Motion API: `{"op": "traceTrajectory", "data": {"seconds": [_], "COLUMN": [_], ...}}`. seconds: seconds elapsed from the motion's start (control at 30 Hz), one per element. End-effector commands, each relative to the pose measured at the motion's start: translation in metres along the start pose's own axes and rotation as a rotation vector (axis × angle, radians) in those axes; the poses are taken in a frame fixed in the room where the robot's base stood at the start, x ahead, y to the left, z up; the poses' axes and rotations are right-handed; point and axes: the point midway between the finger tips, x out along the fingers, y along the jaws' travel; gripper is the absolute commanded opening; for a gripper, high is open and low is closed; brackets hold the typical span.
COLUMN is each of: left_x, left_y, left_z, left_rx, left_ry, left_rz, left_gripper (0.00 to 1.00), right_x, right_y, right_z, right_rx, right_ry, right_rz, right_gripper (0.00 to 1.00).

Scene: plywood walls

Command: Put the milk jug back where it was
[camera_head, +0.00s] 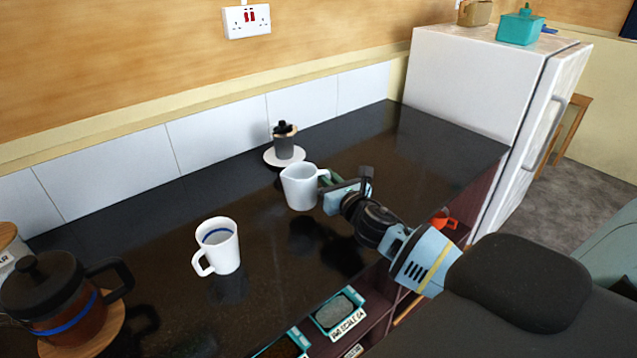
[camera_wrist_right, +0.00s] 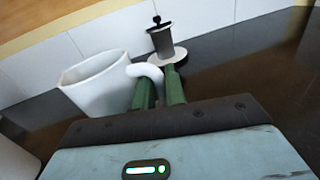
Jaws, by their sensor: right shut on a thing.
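The white milk jug (camera_head: 299,187) is over the black worktop in the head view, in front of a small grey pot on a white saucer. My right gripper (camera_head: 328,184) is shut on the jug's handle, reaching in from the right. In the right wrist view the jug (camera_wrist_right: 95,85) looks slightly tilted, and the green fingers (camera_wrist_right: 160,88) meet its handle. A dark reflection lies below the jug, and it seems held above the worktop. My left gripper is not in view.
A white mug (camera_head: 217,247) with a blue band stands left of the jug. The grey pot (camera_head: 284,146) is on a saucer (camera_head: 270,158) behind. A coffee press (camera_head: 50,300) is at the front left. The right part of the worktop (camera_head: 420,140) is clear.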

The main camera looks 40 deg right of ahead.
Motion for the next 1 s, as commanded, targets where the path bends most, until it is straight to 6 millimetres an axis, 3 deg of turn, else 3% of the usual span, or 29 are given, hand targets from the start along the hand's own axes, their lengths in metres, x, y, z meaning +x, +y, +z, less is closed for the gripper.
{"op": "traceTrajectory", "data": {"seconds": [0.1, 0.23, 0.6, 0.8, 1.0], "left_x": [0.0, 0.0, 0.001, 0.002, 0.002], "left_y": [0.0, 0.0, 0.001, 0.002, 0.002], "left_z": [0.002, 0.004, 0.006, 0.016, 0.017], "left_rx": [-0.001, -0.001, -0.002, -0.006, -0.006], "left_ry": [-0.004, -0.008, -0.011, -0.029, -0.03], "left_rz": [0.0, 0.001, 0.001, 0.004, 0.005], "left_gripper": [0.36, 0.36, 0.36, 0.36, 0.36], "right_x": [0.019, 0.03, 0.044, 0.042, 0.042], "right_y": [0.002, 0.003, 0.003, 0.002, 0.001], "right_z": [0.001, -0.002, -0.003, -0.034, -0.038], "right_rx": [0.003, 0.002, 0.002, 0.005, 0.001], "right_ry": [-0.004, -0.003, -0.003, 0.003, -0.003], "right_rz": [0.0, 0.0, -0.001, 0.0, 0.0], "right_gripper": [0.0, 0.0, 0.0, 0.0, 0.0]}}
